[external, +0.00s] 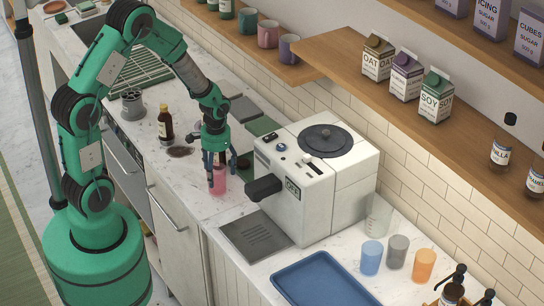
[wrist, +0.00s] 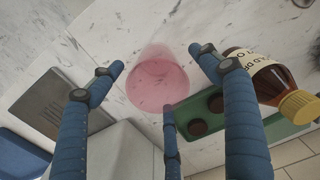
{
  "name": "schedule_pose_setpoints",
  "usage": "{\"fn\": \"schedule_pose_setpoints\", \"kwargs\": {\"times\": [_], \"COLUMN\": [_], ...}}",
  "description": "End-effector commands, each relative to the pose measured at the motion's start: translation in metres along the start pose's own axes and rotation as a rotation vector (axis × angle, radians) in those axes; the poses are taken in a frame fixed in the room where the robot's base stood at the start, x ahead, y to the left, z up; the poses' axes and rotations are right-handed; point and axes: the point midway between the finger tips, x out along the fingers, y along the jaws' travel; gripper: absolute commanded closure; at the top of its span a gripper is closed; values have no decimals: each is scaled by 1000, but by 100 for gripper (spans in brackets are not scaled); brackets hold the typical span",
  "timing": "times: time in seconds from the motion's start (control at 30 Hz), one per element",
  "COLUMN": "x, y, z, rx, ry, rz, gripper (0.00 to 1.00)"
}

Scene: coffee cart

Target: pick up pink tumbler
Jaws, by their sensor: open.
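The pink tumbler (external: 219,181) stands on the marble counter, left of the white coffee machine. It is translucent and partly hidden behind my fingers in the external view. In the wrist view the tumbler (wrist: 158,82) shows upright between my blue fingers, seen from above. My gripper (external: 213,168) points down at the tumbler, with its fingers spread open around it. In the wrist view my gripper (wrist: 160,72) has one finger to the left of the tumbler, one to the right and one at its lower side. I cannot tell whether any finger touches it.
The coffee machine (external: 313,180) with its black handle (external: 264,188) is close on the right. A brown bottle with a yellow cap (wrist: 298,105) and a green tray (wrist: 222,130) are near my right finger. Blue, grey and orange tumblers (external: 372,257) stand farther right.

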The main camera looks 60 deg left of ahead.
Motion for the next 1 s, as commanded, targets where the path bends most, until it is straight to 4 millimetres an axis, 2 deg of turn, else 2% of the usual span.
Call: {"fn": "schedule_pose_setpoints", "kwargs": {"times": [0.13, 0.63, 0.67, 0.9, 0.93, 1.0], "x": [6, 6, 6, 6, 6, 6], "y": [0, 0, 0, 0, 0, 0], "z": [0, 0, 0, 0, 0, 0], "rx": [0, 0, 0, 0, 0, 0], "ry": [2, 1, 1, 1, 1, 1], "rz": [0, 0, 0, 0, 0, 0], "gripper": [23, 23, 27, 75, 79, 79]}}
